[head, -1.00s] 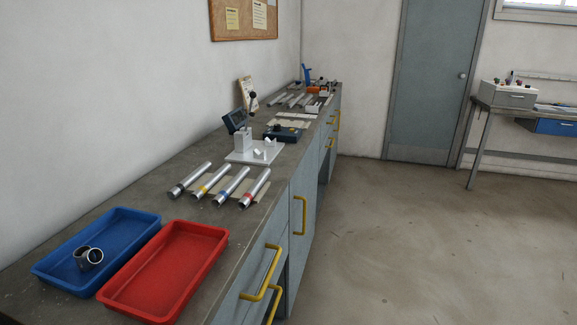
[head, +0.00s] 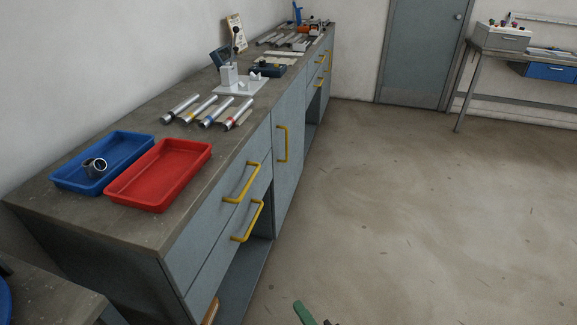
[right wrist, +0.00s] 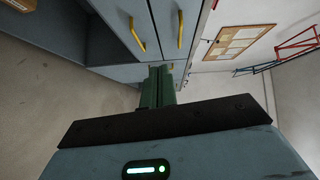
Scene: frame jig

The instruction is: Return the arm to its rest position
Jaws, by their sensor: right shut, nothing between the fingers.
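My right gripper (head: 304,313) shows only as a small green piece at the bottom edge of the head view, over the floor to the right of the bench. In the right wrist view, its green fingers (right wrist: 158,87) are together with nothing between them, and the grey drawer fronts with yellow handles lie beyond. The rest of my right arm is out of the head view. My left gripper is not in view.
The grey bench (head: 135,228) carries a blue tray (head: 70,181) with two metal rings, a red tray (head: 128,199), several metal tubes (head: 210,112) and a white fixture (head: 238,86). Yellow handles (head: 283,145) stick out from its front. The floor (head: 400,220) to the right is clear.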

